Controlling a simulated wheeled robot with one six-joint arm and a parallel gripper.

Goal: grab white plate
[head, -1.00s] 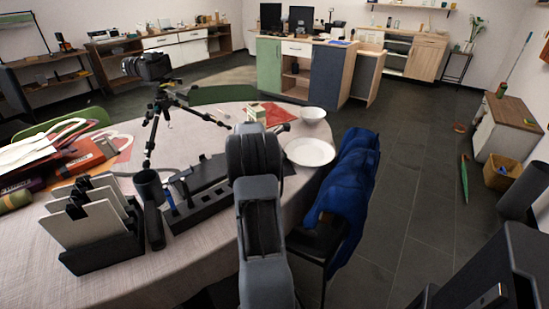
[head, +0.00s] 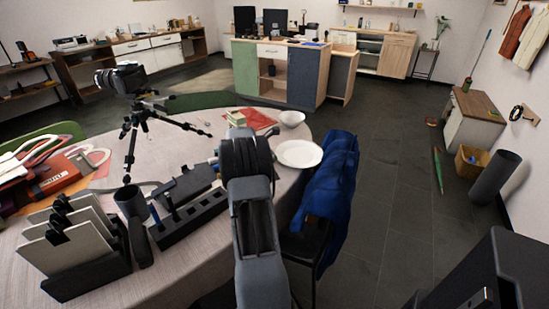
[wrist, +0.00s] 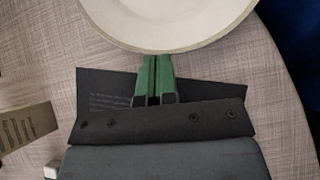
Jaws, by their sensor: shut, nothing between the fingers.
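The white plate (head: 299,153) lies flat on the round table near its right edge, just right of my arm in the head view. In the wrist view the plate (wrist: 180,22) fills the top, cut off by the frame. My gripper (wrist: 153,60) has green fingers, closed together and empty. Their tips meet the plate's near rim in the picture; I cannot tell whether they touch it. In the head view my arm hides the gripper.
A white bowl (head: 292,118) stands behind the plate. A blue jacket (head: 327,195) hangs on a chair at the table's right edge. A black organizer (head: 190,218) and camera tripod (head: 135,120) are to the left.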

